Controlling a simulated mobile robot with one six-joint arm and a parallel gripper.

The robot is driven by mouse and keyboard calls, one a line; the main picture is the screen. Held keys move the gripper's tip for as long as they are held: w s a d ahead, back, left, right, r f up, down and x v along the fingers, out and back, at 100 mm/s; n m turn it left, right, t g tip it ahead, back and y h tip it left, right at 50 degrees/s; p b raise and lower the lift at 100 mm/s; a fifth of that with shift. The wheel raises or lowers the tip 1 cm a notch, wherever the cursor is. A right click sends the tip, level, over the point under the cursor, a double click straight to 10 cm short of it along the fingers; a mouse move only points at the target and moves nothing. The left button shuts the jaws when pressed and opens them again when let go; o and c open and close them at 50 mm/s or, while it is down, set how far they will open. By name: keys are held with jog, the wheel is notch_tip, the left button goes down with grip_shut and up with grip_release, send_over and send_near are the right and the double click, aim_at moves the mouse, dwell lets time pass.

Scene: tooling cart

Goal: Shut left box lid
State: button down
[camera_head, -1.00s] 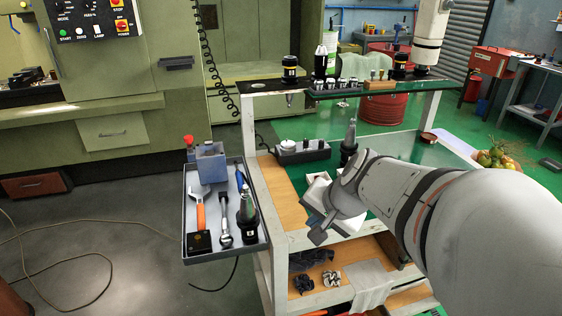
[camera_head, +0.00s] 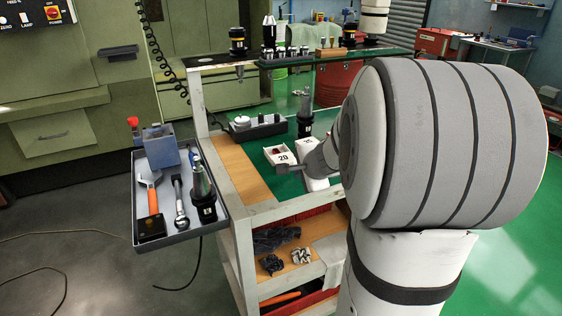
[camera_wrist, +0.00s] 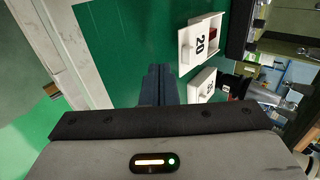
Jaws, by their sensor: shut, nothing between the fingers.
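Two small white boxes stand side by side on the cart's green top in the head view. The left box (camera_head: 280,155) shows a printed "20" and a dark reddish content, so it looks open. The right box (camera_head: 307,150) also bears a number and is partly hidden by my arm. The wrist view shows a white box marked "20" (camera_wrist: 200,38) and another white box (camera_wrist: 202,84); I cannot tell which is left.
A tool holder (camera_head: 306,112) stands behind the boxes, near a grey block with small tools (camera_head: 256,126). A side tray (camera_head: 150,225) holds wrenches and a blue block. An upper shelf (camera_head: 215,62) spans the back. The green top near the fingers is clear.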

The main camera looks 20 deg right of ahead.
aim_at(282, 157)
jog(key=shift+w+r+p, duration=0.2)
jog(key=shift+w+p, duration=0.1)
jog(key=shift+w, duration=1.45)
jog(key=w, duration=0.6)
jog(key=shift+f, duration=0.1)
